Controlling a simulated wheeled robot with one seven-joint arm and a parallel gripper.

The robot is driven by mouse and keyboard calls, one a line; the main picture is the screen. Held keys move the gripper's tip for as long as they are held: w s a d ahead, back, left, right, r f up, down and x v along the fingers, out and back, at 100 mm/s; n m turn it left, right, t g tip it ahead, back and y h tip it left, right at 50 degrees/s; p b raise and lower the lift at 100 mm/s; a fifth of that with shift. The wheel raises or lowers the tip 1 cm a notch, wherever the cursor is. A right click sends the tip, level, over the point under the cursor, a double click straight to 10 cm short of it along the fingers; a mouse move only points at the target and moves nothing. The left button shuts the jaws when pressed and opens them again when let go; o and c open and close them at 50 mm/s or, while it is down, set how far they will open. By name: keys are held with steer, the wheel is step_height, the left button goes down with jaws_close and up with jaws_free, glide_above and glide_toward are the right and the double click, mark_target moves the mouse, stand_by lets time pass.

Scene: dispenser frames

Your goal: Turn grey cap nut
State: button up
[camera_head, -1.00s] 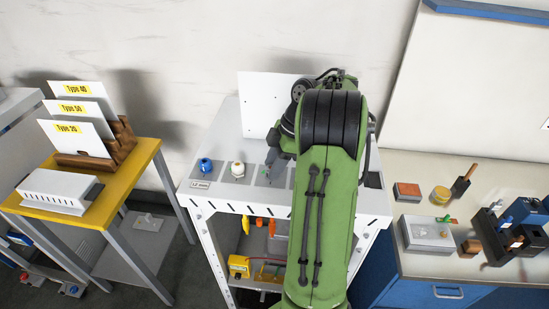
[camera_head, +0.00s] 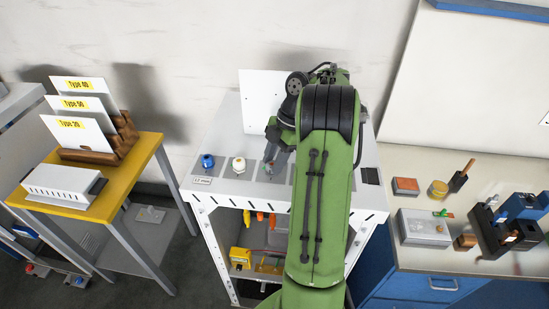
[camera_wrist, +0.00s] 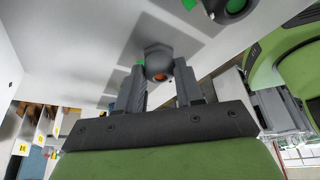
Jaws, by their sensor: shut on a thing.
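The grey cap nut (camera_wrist: 158,58) shows in the wrist view between the two fingers of my gripper (camera_wrist: 161,78). It has a hexagonal grey body, with an orange spot visible at its near end. My gripper is shut on it, one finger on each side. In the head view my gripper (camera_head: 271,166) reaches down to the top of the white dispenser table (camera_head: 222,187), right of a white cap (camera_head: 238,165) and a blue cap (camera_head: 207,161). The nut itself cannot be made out there, and my arm covers the right part of the table.
A yellow-topped table (camera_head: 140,160) with type cards and a white box (camera_head: 62,186) stands at left. A workbench (camera_head: 400,255) at right holds a grey box (camera_head: 424,229), blocks and a black fixture. A white panel (camera_head: 257,100) rises behind the dispenser table.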

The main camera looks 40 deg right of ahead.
steer(key=shift+r, duration=0.1)
steer(key=o, duration=1)
steer(key=shift+o, duration=0.2)
steer(key=p+v, duration=0.2)
steer(key=v, duration=0.3)
steer(key=shift+s+d+r, duration=0.1)
steer(key=shift+d+r, duration=0.05)
steer(key=shift+r, duration=0.1)
steer(key=v, duration=1)
steer(key=shift+r, duration=0.1)
